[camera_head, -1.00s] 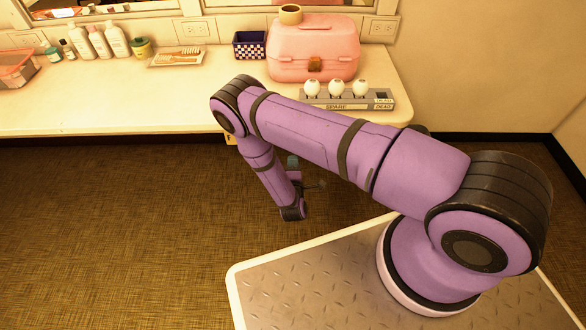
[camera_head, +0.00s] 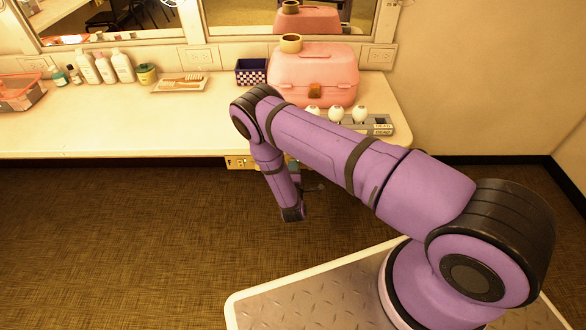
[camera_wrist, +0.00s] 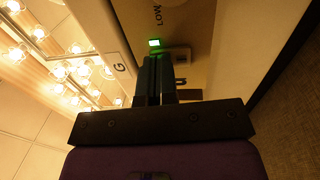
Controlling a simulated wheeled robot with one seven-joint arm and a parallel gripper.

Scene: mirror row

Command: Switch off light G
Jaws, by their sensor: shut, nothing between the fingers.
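In the wrist view, my gripper (camera_wrist: 152,80) is shut and empty, with its fingers close together pointing at a panel (camera_wrist: 178,20) under the counter. A small lit green indicator (camera_wrist: 154,43) is just beyond the fingertips. A small pale part, possibly a switch (camera_wrist: 181,56), is right of the tips; I cannot tell whether they touch it. The fingers hide part of the panel. In the head view, the panel (camera_head: 240,162) shows under the counter front, partly hidden by my arm.
The counter (camera_head: 120,128) holds a pink case (camera_head: 314,72), a checkered box (camera_head: 251,71), a comb tray (camera_head: 180,83), several bottles and a rack of spare bulbs (camera_head: 380,124). Several lit bulbs (camera_wrist: 75,48) show at the left in the wrist view. The floor before the counter is clear.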

